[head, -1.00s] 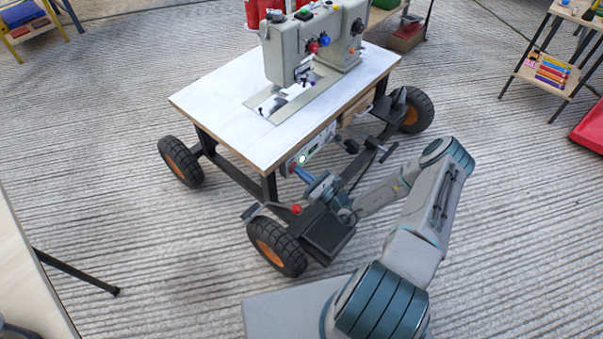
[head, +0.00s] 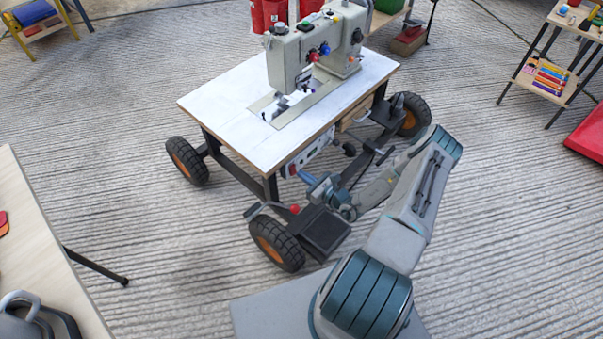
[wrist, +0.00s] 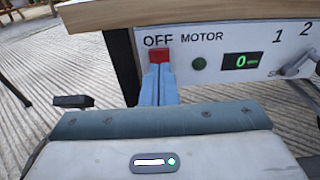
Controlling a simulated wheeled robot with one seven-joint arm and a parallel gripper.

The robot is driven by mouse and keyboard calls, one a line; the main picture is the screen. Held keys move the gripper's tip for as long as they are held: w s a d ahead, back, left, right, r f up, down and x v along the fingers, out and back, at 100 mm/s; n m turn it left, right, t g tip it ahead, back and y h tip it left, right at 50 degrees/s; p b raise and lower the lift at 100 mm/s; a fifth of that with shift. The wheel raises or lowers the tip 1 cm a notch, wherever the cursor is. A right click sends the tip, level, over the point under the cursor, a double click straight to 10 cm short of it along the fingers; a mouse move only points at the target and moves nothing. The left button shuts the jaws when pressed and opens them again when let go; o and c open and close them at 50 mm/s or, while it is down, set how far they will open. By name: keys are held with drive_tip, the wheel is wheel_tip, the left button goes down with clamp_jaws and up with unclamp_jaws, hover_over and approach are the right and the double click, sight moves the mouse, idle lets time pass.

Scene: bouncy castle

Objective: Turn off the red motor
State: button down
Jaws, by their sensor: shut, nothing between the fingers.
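The red motor switch (wrist: 159,54) is on the white control panel (wrist: 225,45) under the sewing table's edge, below the printed word OFF and beside MOTOR. My gripper (wrist: 158,72) is shut, with its blue fingertips right at the switch's lower edge; they appear to touch it. Nothing is held.
The sewing machine (head: 300,55) stands on the wheeled white-topped table (head: 225,105). A grey toggle (wrist: 298,65) sits at the panel's right. The table frame's black platform (head: 318,232) and front wheel (head: 277,243) lie close to my arm. Open floor (head: 490,230) spreads to the right.

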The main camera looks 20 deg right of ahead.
drive_tip(key=p+v, duration=0.1)
drive_tip(key=v, duration=1.1)
drive_tip(key=shift+p, duration=0.35)
drive_tip(key=shift+r, duration=0.1)
drive_tip(key=s+a+r+n+g+y+p, duration=0.1)
drive_tip(key=a+r+n+g+p, duration=0.35)
drive_tip(key=r, duration=0.65)
drive_tip(key=a+r+n+g+y+p, duration=0.1)
drive_tip(key=a+r+n+g+p, duration=0.15)
drive_tip(key=r+n+g, duration=0.6)
drive_tip(key=s+a+r+n+g+y+p, duration=0.1)
drive_tip(key=a+r+n+p, duration=0.3)
drive_tip(key=r, duration=1)
drive_tip(key=s+a+r+n+h+p, duration=0.1)
drive_tip(key=s+r+n+h+p, duration=0.2)
drive_tip(key=r, duration=0.7)
drive_tip(key=s+a+r+n+t+h+p, duration=0.1)
drive_tip(key=s+r+n+h+p, duration=0.3)
drive_tip(key=r, duration=0.6)
drive_tip(key=s+a+r+n+h+p, duration=0.1)
drive_tip(key=s+r+n+h+p, duration=0.2)
drive_tip(key=s+r+n, duration=0.3)
drive_tip(key=shift+s+a+r+t+h+p, duration=0.3)
drive_tip(key=shift+s+r+t+h, duration=0.15)
drive_tip(key=shift+r, duration=2.2)
